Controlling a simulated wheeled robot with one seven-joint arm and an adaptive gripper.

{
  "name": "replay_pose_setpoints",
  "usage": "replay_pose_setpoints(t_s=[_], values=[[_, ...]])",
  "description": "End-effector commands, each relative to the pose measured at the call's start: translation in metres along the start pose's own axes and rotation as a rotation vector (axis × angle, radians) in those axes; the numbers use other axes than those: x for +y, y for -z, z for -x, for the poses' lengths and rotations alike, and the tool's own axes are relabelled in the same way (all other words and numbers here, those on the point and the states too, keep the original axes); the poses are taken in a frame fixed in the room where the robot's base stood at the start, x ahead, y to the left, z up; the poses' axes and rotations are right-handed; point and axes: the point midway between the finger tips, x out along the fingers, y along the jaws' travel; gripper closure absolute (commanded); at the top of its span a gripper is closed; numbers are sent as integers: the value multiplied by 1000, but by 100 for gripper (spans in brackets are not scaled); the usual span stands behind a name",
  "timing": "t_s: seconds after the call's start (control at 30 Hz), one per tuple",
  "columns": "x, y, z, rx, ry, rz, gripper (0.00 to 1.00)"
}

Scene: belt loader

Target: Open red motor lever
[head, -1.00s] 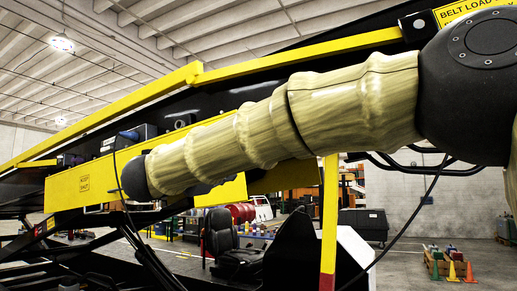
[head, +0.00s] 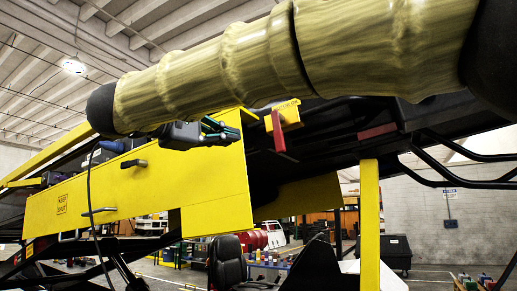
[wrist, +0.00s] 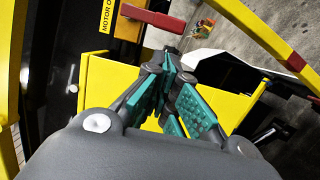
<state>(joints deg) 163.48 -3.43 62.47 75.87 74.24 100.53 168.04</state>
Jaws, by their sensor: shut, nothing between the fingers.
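The red motor lever (head: 279,132) hangs down from a small yellow bracket (head: 289,112) under the loader's boom in the head view. In the wrist view the red lever (wrist: 152,17) lies across the top, beside a yellow label reading "MOTOR O..." (wrist: 107,14), cut off by the frame. My gripper (head: 228,128) is at the upper edge of the yellow panel, left of the lever and apart from it in the head view. Its teal-padded fingers (wrist: 174,78) are together and empty, pointing toward the lever side in the wrist view.
A dark red bar (head: 378,132) sits under the boom farther right. A yellow post (head: 369,220) stands right of the panel. A black seat (head: 227,262) and a thin hanging cable are lower down.

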Motion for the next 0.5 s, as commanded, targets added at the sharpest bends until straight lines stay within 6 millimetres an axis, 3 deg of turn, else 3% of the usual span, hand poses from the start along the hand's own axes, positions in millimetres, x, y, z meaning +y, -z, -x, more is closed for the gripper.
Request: replay_pose_setpoints(t_s=[0.33,0.5], values=[[0,-1,-5,-3,0,2,100],[2,-1,-21,-2,0,3,100]])
